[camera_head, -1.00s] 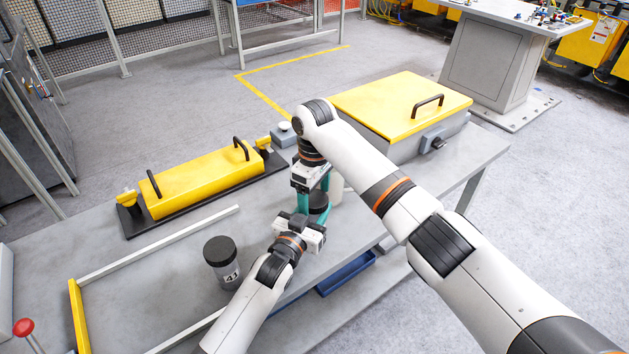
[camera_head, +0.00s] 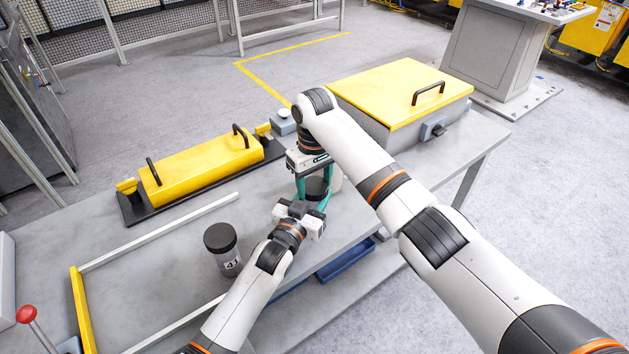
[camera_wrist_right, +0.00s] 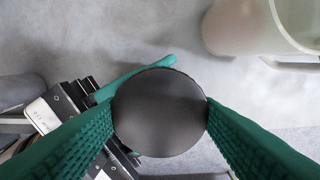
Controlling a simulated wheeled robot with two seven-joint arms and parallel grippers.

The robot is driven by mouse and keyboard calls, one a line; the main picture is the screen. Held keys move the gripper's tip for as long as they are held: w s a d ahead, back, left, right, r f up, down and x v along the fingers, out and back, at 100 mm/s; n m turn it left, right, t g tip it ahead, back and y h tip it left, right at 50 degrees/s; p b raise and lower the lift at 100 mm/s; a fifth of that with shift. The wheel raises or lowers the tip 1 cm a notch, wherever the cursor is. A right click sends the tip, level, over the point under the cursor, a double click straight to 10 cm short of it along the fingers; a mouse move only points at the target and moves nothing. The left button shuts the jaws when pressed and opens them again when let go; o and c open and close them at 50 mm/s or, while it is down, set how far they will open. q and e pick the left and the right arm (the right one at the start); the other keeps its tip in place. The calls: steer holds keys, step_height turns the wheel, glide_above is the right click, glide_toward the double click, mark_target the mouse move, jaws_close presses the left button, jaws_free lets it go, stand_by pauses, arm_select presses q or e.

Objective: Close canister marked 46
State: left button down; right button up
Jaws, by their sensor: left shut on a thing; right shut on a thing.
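My right gripper (camera_wrist_right: 160,112) is shut on a round black lid (camera_wrist_right: 160,120), one green finger on each side. In the head view the dark lid (camera_head: 317,187) shows between the green fingers, above the near edge of the table. My left gripper (camera_head: 312,207) is shut on the canister under the lid. The canister's body and marking are mostly hidden, so I cannot read 46 or tell how far the lid is seated. Another canister (camera_head: 230,262), marked 41 and with a black lid, stands upright to the left of my left gripper.
A pale container (camera_wrist_right: 255,22) stands beside the held lid. A yellow-lidded box (camera_head: 385,95) is at the right, and a long yellow cover (camera_head: 200,165) on a black base at the back left. A white-railed frame (camera_head: 160,232) lies left. A blue tray (camera_head: 347,266) is below the table.

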steer(key=o, duration=1.1)
steer(key=shift+o, duration=0.2)
step_height(320, 180, up, 12)
arm_select(q)
steer(key=c, duration=0.7)
jaws_free()
steer(key=shift+s, duration=0.1)
steer(key=v, duration=1.1)
steer(key=shift+s+a, duration=0.25)
steer(key=shift+s, duration=0.1)
arm_select(e)
steer(key=shift+f, duration=0.25)
